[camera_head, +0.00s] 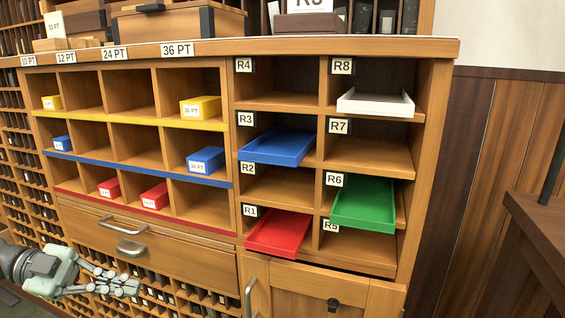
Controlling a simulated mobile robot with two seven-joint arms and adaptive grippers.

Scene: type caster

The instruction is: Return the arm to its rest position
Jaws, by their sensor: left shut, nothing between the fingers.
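My left gripper (128,287) is at the lower left, with its arm coming in from the left edge. Its fingers are shut and hold nothing. It is in front of the lower part of the wooden cabinet, below the drawer with metal handles (131,248). It looks apart from the cubbies above. My right gripper is not in view.
Cubbies hold yellow (200,107), blue (205,160) and red (154,196) blocks. Coloured trays sit in the right shelves: white (375,103), blue (277,146), green (363,205), red (278,233); some jut forward. A dark wooden edge (540,230) stands at right.

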